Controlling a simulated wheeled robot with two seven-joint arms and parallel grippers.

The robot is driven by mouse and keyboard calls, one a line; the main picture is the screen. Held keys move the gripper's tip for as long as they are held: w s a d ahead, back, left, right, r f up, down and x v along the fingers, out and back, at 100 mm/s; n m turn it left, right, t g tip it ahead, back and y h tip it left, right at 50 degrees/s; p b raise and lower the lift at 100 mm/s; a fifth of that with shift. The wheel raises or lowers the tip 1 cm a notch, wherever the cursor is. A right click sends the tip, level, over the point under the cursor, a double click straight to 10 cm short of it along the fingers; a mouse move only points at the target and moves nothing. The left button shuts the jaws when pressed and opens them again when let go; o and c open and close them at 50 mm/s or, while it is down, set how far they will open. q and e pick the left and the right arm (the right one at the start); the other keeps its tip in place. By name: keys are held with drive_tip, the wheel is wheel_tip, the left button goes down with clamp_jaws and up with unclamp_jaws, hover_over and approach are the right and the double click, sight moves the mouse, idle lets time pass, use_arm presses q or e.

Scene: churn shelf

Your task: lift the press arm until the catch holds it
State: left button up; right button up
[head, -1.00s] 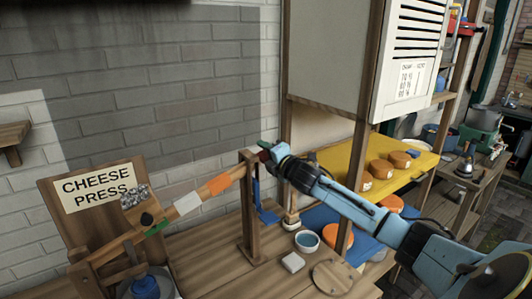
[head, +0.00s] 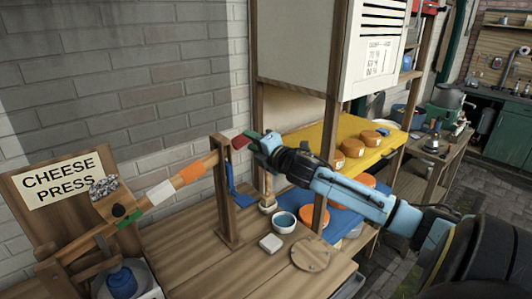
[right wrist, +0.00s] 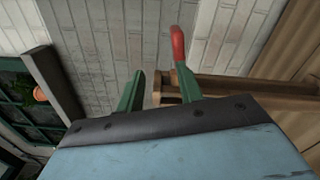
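The press arm (head: 160,192) is a long wooden beam with green, white and orange bands. It slopes up from the cheese press at the left, past a wooden upright (head: 228,215), to a red end (head: 241,141). My right gripper (head: 256,136) is at this red end, just right of the upright's top. In the right wrist view its two green fingers (right wrist: 158,90) are apart. The red end (right wrist: 178,46) shows by the right finger's tip; I cannot tell whether they touch. Wood (right wrist: 240,88) lies behind the fingers. A blue strip (head: 238,190) hangs by the upright. My left gripper is out of view.
The "CHEESE PRESS" board (head: 60,180) stands at the left. A blue bowl (head: 284,221), a white block (head: 271,243) and a round wooden board (head: 312,254) lie on the bench. A white cabinet (head: 300,50) overhangs a yellow shelf with cheeses (head: 354,147).

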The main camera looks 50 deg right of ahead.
drive_tip(key=shift+s+a, duration=0.15)
drive_tip(key=shift+s, duration=1.25)
drive_tip(key=shift+s+a, duration=0.15)
drive_tip(key=shift+s, duration=1.2)
drive_tip(key=shift+f, duration=0.15)
